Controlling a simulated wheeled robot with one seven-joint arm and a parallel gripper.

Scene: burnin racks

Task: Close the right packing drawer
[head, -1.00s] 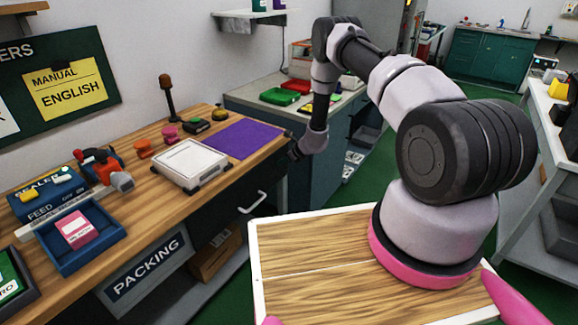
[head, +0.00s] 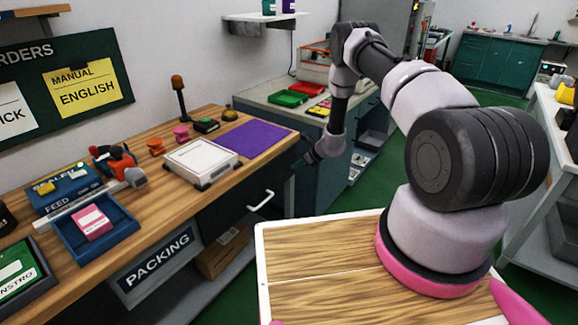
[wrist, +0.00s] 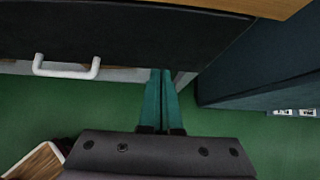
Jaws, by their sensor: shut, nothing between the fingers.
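The right packing drawer (head: 236,203) has a dark front and a white bar handle (head: 262,200), under the right end of the wooden packing bench. In the wrist view its dark front (wrist: 120,30) fills the upper part, with the handle (wrist: 66,70) at its lower left. My gripper (wrist: 162,72) is shut and empty, its teal fingers pointing at the front's lower edge, right of the handle. Whether they touch it I cannot tell. In the head view my gripper (head: 295,167) is small and dark beside the bench's right end. How far the drawer stands out is unclear.
The bench (head: 150,206) carries a white scale (head: 200,158), a purple mat (head: 252,138) and a blue tray (head: 122,226). A grey-blue cabinet (wrist: 265,55) stands right of the drawer. A cardboard box (head: 222,255) sits on the shelf below. Green floor is open beneath my gripper.

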